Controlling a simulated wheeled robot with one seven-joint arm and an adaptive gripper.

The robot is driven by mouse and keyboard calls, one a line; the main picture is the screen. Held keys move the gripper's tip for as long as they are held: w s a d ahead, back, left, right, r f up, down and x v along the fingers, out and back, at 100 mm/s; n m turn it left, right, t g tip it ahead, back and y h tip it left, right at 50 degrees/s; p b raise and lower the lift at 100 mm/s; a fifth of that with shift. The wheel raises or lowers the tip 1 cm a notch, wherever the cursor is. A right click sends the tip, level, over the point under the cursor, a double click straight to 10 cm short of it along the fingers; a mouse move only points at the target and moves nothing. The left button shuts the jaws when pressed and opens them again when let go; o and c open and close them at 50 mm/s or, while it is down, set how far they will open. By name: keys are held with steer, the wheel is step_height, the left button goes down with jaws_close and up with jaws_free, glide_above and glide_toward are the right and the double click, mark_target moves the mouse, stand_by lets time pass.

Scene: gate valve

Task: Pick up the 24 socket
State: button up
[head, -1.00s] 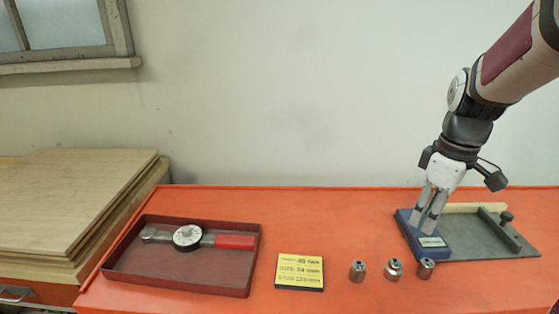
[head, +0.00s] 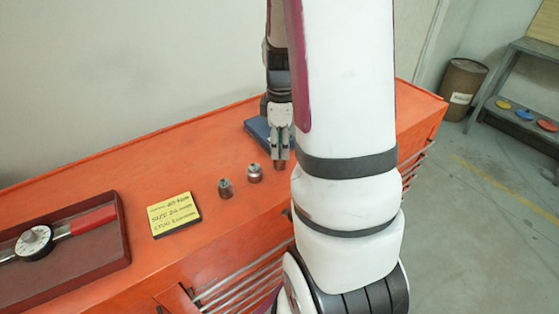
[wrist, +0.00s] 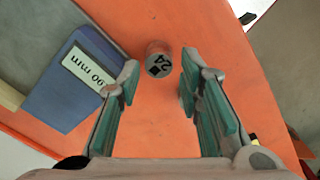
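The 24 socket (wrist: 158,60) is a small metal cylinder with a dark "24" on its top. It stands on the orange bench top, between and just beyond my fingertips in the wrist view. My gripper (wrist: 158,82) is open, with a teal-padded finger on either side and nothing held. In the head view my gripper (head: 279,155) points down at the right end of the socket row, and that socket is mostly hidden behind the fingers and my arm. Two other sockets, a left one (head: 225,188) and a middle one (head: 255,172), stand to the left.
A blue block (wrist: 75,80) with a "90 mm" label lies close to my left finger in the wrist view. A yellow note card (head: 174,214) and a red tray (head: 112,240) with a dial wrench (head: 35,242) are farther left. My arm covers the bench's right part.

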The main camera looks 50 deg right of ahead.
mark_target(280, 155)
steer(key=shift+w+f+p, duration=0.2)
steer(key=shift+f+p, duration=0.1)
steer(key=shift+f, duration=2.3)
jaws_close()
steer(key=shift+r, duration=0.1)
steer(key=shift+r, duration=0.75)
steer(key=shift+a+r+b, duration=0.25)
steer(key=shift+r+b, duration=0.05)
steer(key=shift+r, duration=0.75)
steer(key=s+a, duration=0.2)
steer(key=a, duration=0.1)
steer(key=s+a, duration=0.2)
steer(key=a, duration=0.2)
steer(key=s+a+r, duration=0.1)
steer(key=s+a, duration=0.2)
steer(key=shift+a+b, duration=0.3)
steer(key=shift+a, duration=0.1)
steer(key=a+p, duration=0.1)
steer(key=p, duration=0.1)
steer(key=s+a+p, duration=0.1)
steer(key=p, duration=0.2)
steer(key=shift+s+a+r, duration=0.1)
steer(key=shift+s+r, duration=0.1)
steer(key=shift+s, duration=0.1)
